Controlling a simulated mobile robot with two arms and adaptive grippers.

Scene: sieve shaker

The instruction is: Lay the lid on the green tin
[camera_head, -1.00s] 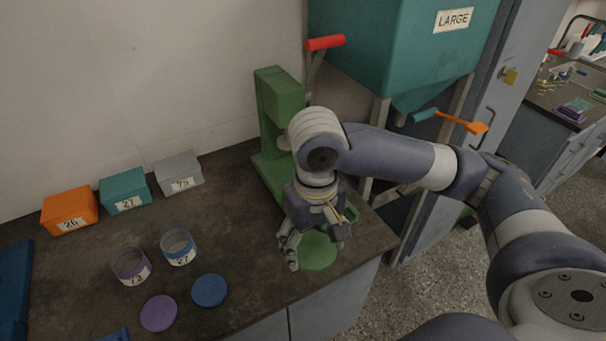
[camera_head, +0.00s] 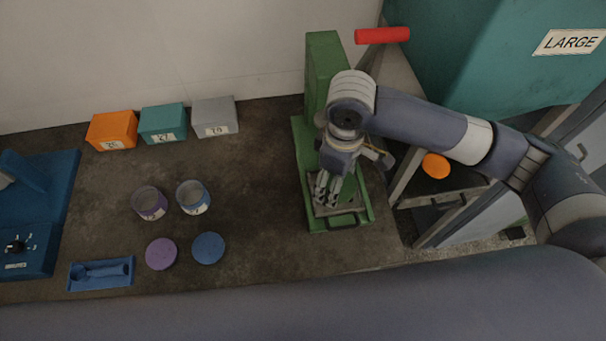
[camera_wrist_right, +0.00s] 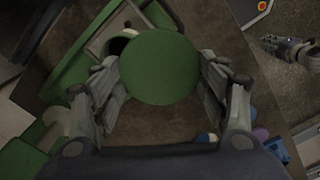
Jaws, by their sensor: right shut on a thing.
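The green lid (camera_wrist_right: 160,67) is a flat round disc between the fingers of my right gripper in the right wrist view. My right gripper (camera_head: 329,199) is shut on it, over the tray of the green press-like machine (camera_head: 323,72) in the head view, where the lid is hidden. Behind the lid in the wrist view, a dark round opening with a pale rim (camera_wrist_right: 118,42) partly shows; it may be the green tin, mostly covered. I cannot tell the gap between them. My left gripper (camera_wrist_right: 288,47) seems to show at the wrist view's right edge, its fingers unclear.
A purple-banded tin (camera_head: 150,203) and a blue-banded tin (camera_head: 193,197) stand open on the counter. A purple lid (camera_head: 161,254) and a blue lid (camera_head: 208,248) lie before them. Orange (camera_head: 112,130), teal (camera_head: 163,124) and grey (camera_head: 214,117) boxes line the back. Counter between tins and machine is clear.

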